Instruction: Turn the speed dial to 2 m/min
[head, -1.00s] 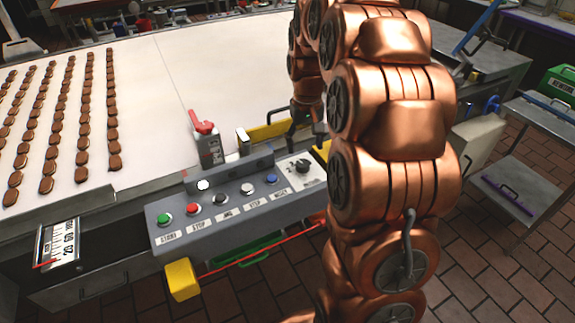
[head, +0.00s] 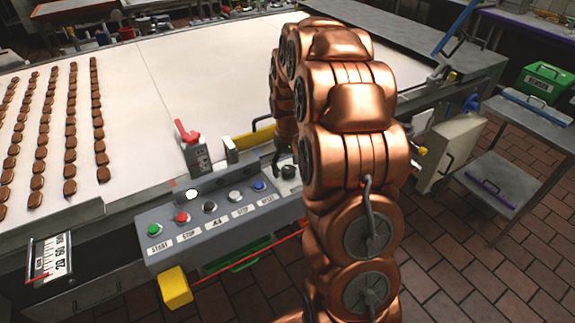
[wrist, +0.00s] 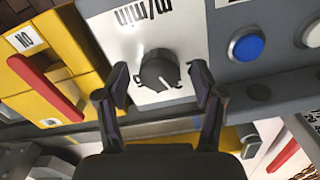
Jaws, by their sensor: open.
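The speed dial (wrist: 158,70) is a round black knob on a white plate (wrist: 187,38) marked "m/min", seen upside down in the wrist view. A pale pointer mark shows at the knob's lower right; the scale figures are too small to read surely. In the head view the dial (head: 288,172) sits at the right end of the grey control panel (head: 165,262). My gripper (wrist: 159,74) is open, with one finger on each side of the dial in the wrist view. I cannot tell whether the fingers touch it. In the head view my arm partly hides the gripper.
Green (head: 154,229), red (head: 181,217) and other buttons line the panel left of the dial. A red-handled switch (head: 187,131) stands behind it. In the wrist view a yellow box (wrist: 25,98) with a red handle (wrist: 46,85) lies close to the left finger.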

